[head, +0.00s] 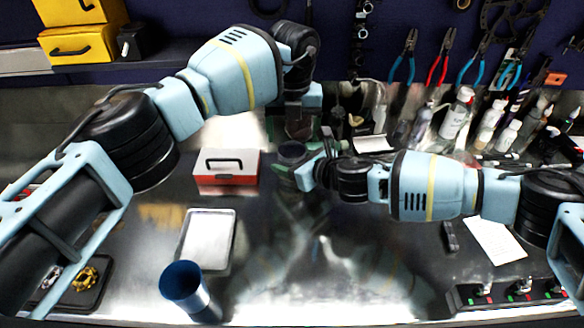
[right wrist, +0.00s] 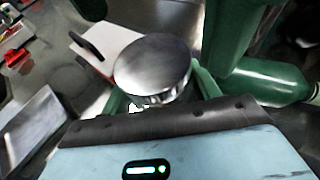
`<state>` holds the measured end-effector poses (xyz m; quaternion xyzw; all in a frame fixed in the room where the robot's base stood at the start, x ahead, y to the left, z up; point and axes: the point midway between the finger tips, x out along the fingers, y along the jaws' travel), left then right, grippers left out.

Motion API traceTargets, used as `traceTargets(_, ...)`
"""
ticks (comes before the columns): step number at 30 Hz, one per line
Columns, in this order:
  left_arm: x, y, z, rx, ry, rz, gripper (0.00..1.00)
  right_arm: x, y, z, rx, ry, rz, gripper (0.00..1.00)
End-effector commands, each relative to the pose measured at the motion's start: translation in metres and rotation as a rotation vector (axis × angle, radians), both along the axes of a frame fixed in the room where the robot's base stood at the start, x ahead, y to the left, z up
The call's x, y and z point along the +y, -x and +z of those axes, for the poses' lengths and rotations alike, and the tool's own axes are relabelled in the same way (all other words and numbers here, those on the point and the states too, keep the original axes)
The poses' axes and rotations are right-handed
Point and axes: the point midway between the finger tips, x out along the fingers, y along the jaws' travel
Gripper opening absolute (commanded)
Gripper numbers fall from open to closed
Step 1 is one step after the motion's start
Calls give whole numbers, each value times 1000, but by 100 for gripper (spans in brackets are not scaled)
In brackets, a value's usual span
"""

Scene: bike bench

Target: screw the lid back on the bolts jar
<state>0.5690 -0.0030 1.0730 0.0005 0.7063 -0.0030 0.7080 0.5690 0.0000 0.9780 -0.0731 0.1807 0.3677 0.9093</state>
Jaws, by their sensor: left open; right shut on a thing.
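The bolts jar (right wrist: 158,99) is between the green fingers of my right gripper (right wrist: 160,92), which is shut on it. A round grey metal lid (right wrist: 152,66) covers the jar's top in the right wrist view; I cannot tell how tightly it sits. In the head view the lid's dark round top (head: 292,150) shows just left of my right gripper (head: 303,172); the jar body is largely hidden. My left gripper (head: 300,125) is open, pointing down just above and behind the jar. Its fingertips are hard to make out, and nothing shows between them.
A red and white toolbox (head: 226,179) stands left of the jar. A silver tray (head: 208,238) and a blue cup (head: 184,284) are nearer the front. Bottles (head: 457,115) crowd the back right, and a paper (head: 496,240) lies at right. The front middle is clear.

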Motion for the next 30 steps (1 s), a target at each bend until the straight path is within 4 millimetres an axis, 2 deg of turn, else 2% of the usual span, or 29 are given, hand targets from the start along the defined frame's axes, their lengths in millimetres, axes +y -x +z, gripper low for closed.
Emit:
traceTargets(3,1,0,7,1,0,3,78,0,0,0,1,-1,0,0)
traceTargets(9,2,0,7,2,-2,4,78,0,0,0,0,0,-1,0)
traceTargets(13,2,-1,13,-1,-3,4,66,-1,0,0,0,0,-1,0)
traceTargets(19,3,-1,39,0,-5,5,66,-1,0,0,0,0,-2,0)
traceTargets(30,3,0,40,4,-4,5,66,-1,-1,0,-1,1,-2,0)
